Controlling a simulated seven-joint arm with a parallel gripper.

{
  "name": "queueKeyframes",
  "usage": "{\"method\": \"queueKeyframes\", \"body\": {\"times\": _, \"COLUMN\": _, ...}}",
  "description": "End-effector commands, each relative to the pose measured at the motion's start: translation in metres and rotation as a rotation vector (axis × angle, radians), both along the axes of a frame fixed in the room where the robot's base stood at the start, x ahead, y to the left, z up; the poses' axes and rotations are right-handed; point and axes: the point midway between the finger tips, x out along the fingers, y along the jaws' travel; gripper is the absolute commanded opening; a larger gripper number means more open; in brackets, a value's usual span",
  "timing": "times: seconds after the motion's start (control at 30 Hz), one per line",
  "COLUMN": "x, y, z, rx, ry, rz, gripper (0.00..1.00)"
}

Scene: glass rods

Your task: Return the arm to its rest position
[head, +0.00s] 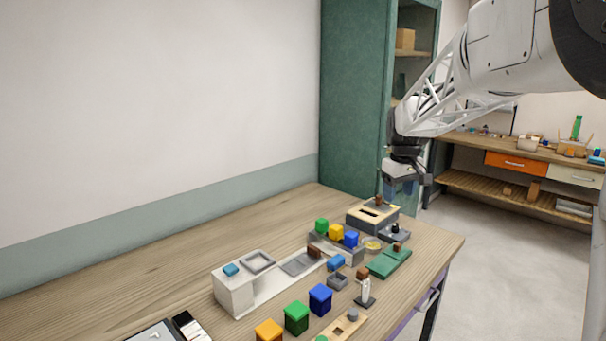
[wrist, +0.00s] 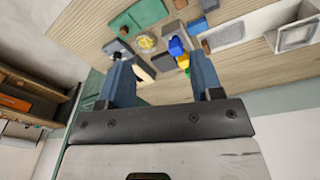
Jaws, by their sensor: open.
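My gripper (head: 403,187) hangs from my arm over the far right part of the wooden table (head: 130,275), above a beige slotted box (head: 372,217). In the wrist view my gripper (wrist: 160,68) shows two blue fingers spread apart with nothing held between them. Through the gap I see the blue and yellow blocks and part of the tabletop. My arm reaches in from the upper right of the head view.
Green, yellow and blue blocks (head: 336,231) stand in a row on a grey holder. A green board (head: 390,261), a white block stand (head: 235,290) and larger coloured cubes (head: 297,317) are nearby. A green cabinet (head: 352,100) rises behind the table. The table's left part is bare.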

Motion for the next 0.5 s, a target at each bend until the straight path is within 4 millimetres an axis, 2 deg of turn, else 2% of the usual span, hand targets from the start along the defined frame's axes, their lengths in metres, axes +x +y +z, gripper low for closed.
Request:
{"method": "queueKeyframes", "body": {"times": 0.03, "x": -0.015, "y": 0.004, "z": 0.004, "rx": 0.001, "ry": -0.005, "rz": -0.011, "gripper": 0.60}}
{"method": "queueKeyframes", "body": {"times": 0.5, "x": -0.144, "y": 0.032, "z": 0.015, "rx": 0.016, "ry": -0.043, "rz": -0.134, "gripper": 0.60}}
